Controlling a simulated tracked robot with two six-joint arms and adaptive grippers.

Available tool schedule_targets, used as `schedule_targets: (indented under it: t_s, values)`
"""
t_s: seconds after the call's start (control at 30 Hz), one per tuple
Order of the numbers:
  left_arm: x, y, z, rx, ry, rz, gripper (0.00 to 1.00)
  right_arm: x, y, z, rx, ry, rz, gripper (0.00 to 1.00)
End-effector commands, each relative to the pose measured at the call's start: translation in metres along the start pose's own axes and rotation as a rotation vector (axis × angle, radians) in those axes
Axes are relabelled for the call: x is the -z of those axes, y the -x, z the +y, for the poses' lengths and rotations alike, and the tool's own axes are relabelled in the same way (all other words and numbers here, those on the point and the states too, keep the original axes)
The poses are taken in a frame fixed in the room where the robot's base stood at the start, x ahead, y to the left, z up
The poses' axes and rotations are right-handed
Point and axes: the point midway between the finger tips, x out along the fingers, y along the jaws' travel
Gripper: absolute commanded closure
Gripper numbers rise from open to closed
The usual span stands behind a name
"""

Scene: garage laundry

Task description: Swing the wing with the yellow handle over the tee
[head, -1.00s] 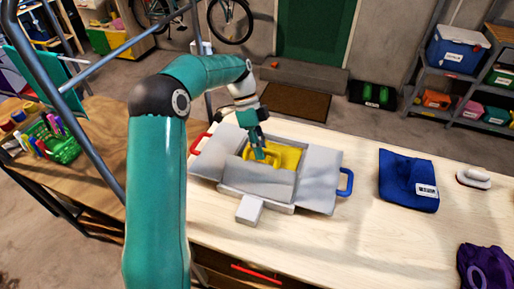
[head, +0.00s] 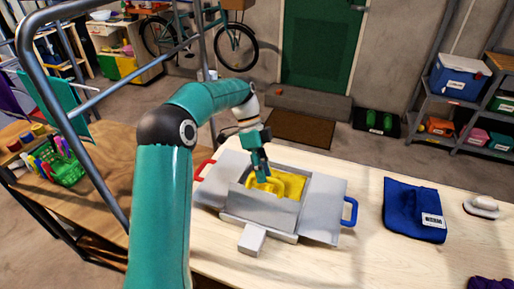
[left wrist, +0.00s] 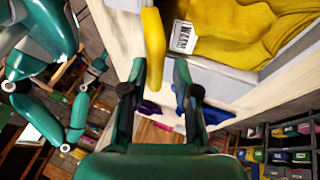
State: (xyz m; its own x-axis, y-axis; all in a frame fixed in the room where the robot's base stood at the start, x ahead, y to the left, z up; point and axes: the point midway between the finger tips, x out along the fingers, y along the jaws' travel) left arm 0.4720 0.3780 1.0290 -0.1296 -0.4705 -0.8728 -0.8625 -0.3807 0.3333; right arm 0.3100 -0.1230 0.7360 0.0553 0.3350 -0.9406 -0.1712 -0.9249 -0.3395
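The folding board lies on the pale table, with a red-handled wing (head: 226,170) on the left and a blue-handled wing (head: 322,205) on the right, both out flat. The yellow tee (head: 291,184) lies in the middle; its white label shows in the left wrist view. The grey front wing (head: 262,207) stands raised and hides part of the tee. My left gripper (head: 262,178) is at its top edge. In the left wrist view the yellow handle (left wrist: 153,45) runs between the open fingers, nearer the left finger, with a gap on the other side. My right gripper is not seen.
A grey block (head: 251,239) sticks out at the board's front. A folded blue garment (head: 414,209) with a label and a white iron-like object (head: 481,207) lie to the right. A green basket of bottles (head: 63,165) stands on the brown table at left.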

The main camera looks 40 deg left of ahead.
Motion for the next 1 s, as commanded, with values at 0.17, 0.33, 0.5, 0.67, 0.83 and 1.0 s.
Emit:
schedule_targets:
  t_s: [0.17, 0.33, 0.5, 0.67, 0.83, 1.0]
  values:
    - [0.000, 0.032, -0.002, 0.005, 0.000, 0.000, 0.71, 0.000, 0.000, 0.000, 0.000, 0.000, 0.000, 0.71]
    - [0.000, 0.061, -0.002, 0.002, 0.000, 0.000, 0.71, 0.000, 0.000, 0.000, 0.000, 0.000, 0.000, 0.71]
    - [0.000, 0.080, -0.002, -0.001, 0.000, 0.000, 0.71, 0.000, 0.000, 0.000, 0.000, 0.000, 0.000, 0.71]
    - [0.000, 0.092, -0.001, -0.002, 0.001, 0.000, 0.71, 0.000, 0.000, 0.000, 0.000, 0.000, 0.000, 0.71]
    - [0.000, 0.097, 0.000, -0.004, 0.001, 0.000, 0.71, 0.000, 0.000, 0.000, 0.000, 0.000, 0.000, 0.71]
    - [0.000, 0.098, 0.000, -0.005, 0.000, 0.000, 0.71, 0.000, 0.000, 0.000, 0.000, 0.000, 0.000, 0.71]
